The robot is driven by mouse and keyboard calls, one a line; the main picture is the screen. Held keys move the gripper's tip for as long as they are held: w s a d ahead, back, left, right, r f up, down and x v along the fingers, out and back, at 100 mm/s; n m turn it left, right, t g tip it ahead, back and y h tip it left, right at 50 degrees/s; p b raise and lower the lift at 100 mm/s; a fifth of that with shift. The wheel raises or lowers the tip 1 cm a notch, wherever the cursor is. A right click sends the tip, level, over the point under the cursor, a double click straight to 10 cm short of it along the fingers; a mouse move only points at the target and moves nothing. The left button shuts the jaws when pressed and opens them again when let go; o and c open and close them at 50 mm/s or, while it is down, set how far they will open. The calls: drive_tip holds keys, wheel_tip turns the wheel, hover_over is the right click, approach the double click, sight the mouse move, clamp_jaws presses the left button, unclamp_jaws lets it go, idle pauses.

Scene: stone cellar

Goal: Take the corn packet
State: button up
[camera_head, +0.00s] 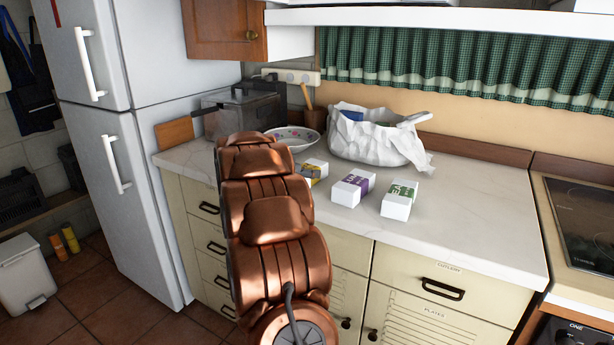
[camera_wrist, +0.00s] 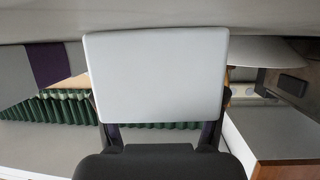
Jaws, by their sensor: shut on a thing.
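A white packet with a yellow and grey label (camera_head: 313,170) is at the counter, partly hidden behind my arm in the head view. I take it for the corn packet, but its print cannot be read. In the wrist view its plain white face (camera_wrist: 155,77) fills the middle. My gripper (camera_wrist: 158,110) is shut on it, with a finger at each side. The head view hides the gripper behind my copper arm. I cannot tell whether the packet touches the counter.
A purple-labelled packet (camera_head: 353,188) and a green-labelled packet (camera_head: 399,199) stand to the right on the pale counter (camera_head: 470,220). A patterned bowl (camera_head: 293,138) and a crumpled white bag (camera_head: 375,140) are behind. The counter's right part is clear.

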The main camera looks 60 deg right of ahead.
drive_tip(key=shift+f, duration=0.3)
drive_tip(key=shift+c, duration=1)
